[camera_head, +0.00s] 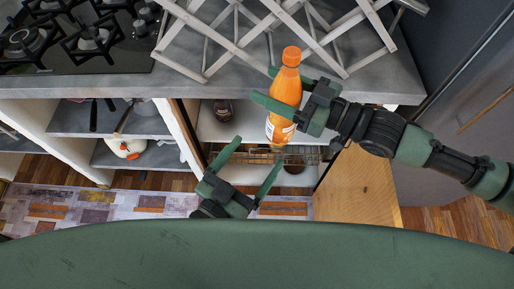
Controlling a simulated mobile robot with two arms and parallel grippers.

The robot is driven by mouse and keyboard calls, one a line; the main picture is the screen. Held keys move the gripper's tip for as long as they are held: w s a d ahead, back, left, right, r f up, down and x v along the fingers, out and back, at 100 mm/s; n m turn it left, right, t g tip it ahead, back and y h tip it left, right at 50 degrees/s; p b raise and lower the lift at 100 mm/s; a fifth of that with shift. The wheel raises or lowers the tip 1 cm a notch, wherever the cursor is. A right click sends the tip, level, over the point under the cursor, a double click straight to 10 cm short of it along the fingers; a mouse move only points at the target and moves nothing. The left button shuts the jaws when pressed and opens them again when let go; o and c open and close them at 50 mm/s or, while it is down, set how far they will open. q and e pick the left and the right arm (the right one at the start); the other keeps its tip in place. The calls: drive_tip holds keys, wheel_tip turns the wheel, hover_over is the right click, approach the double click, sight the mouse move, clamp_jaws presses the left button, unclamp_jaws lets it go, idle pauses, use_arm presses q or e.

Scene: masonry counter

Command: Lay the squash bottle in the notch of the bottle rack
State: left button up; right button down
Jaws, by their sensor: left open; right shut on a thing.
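The orange squash bottle (285,97) with its orange cap is held roughly upright, cap end up in the picture, in front of the counter edge. My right gripper (270,88) is shut on the bottle's upper body, its arm coming in from the right. The wooden lattice bottle rack (238,47) stands on the grey counter, above the bottle in the picture. The bottle's cap overlaps the rack's lower part in view; I see no clear contact. My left gripper (254,164) is open and empty, low in front of the open cabinet.
A black gas hob (85,40) is on the counter at left. Below, an open cabinet shows a dark bottle (223,110) and a wire basket (300,153). A wooden door (357,190) stands open at right. Bare grey counter (170,88) lies left of the rack.

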sight(282, 119)
drive_tip(key=shift+r, duration=0.2)
use_arm(q)
drive_tip(key=x, duration=1.2)
drive_tip(key=shift+r, duration=0.2)
clamp_jaws()
drive_tip(key=shift+r, duration=0.2)
use_arm(e)
drive_tip(key=c, duration=0.5)
unclamp_jaws()
drive_tip(key=shift+o, duration=0.9)
drive_tip(key=shift+f, duration=0.1)
